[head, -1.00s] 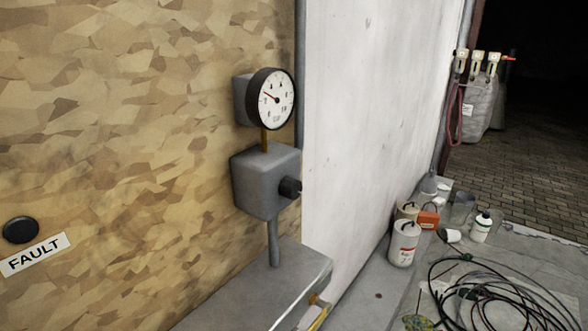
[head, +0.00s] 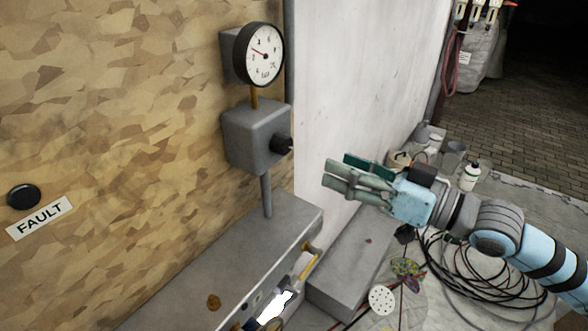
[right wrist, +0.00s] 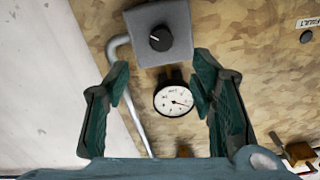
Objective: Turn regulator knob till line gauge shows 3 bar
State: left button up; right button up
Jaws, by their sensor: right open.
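The round white line gauge (head: 262,57) has a black rim and a dark red needle pointing to the upper left. Its numbers are too small to read surely. Below it, a grey regulator box carries the black regulator knob (head: 283,144) on its right side. The right wrist view shows the knob (right wrist: 161,39) with a pale mark, above the inverted gauge (right wrist: 174,99). My right gripper (head: 342,178) is open and empty, to the right of and slightly below the knob, apart from it. My left gripper is not in view.
A grey ledge (head: 235,255) runs below the regulator. A vertical pipe (head: 266,196) joins them. A white panel (head: 345,80) stands behind. Bottles, cans and coiled black cables (head: 470,270) lie on the sheeted floor at right. A black button above a FAULT label (head: 40,218) is at left.

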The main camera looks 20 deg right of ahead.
aim_at(288, 145)
jog(key=p+x, duration=0.2)
jog(key=x, duration=0.8)
jog(key=shift+w+a+r, duration=0.2)
jog(key=shift+w+a, duration=0.05)
jog(key=shift+w+a+f, duration=0.1)
jog(key=shift+w+a, duration=0.25)
jog(key=shift+s+d, duration=0.1)
jog(key=shift+c, duration=0.9)
jog(key=c, duration=1)
jog(key=shift+o, duration=0.2)
jog(key=p, duration=0.1)
jog(key=m+p, duration=0.1)
jog(key=shift+r+m+p, duration=0.25)
jog(key=shift+m+p, duration=0.05)
jog(key=shift+p, duration=0.1)
jog(key=shift+f, duration=0.25)
